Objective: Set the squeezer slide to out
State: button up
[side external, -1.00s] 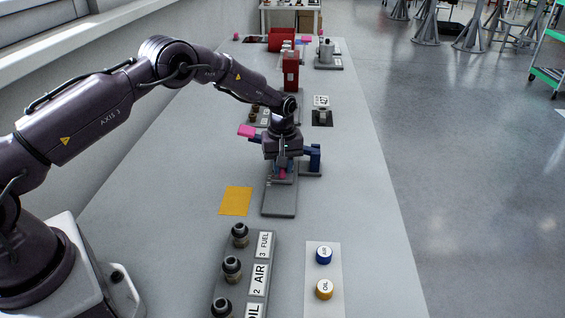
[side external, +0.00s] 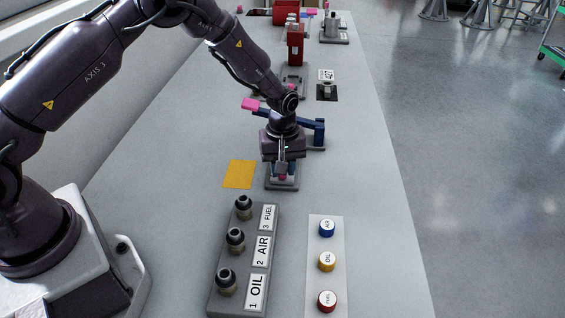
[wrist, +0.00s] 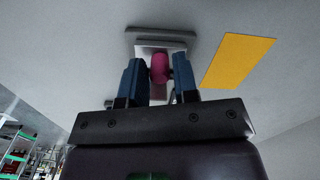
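The squeezer slide is a grey plate-like track (side external: 281,188) on the bench with a pink-red knob (side external: 283,178). The knob sits near the track's end closest to the side camera. In the wrist view the knob (wrist: 160,67) stands between my two blue fingers, which flank it closely. My gripper (side external: 283,172) is low over the track and appears shut on the knob. In the wrist view the pale track end (wrist: 160,46) shows just beyond the knob. The gripper body hides much of the track behind it.
A yellow sheet (side external: 239,174) lies left of the track. A grey block with black-capped fittings labelled OIL, AIR and FUEL (side external: 244,262) is nearer the camera, beside a white strip of coloured caps (side external: 327,282). A blue part (side external: 319,130) stands right behind my gripper.

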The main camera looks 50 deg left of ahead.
jog(key=shift+o, duration=1.3)
jog(key=shift+w+r, duration=0.1)
jog(key=shift+r, duration=0.05)
notch_tip(320, 180, up, 13)
jog(key=shift+f, duration=0.2)
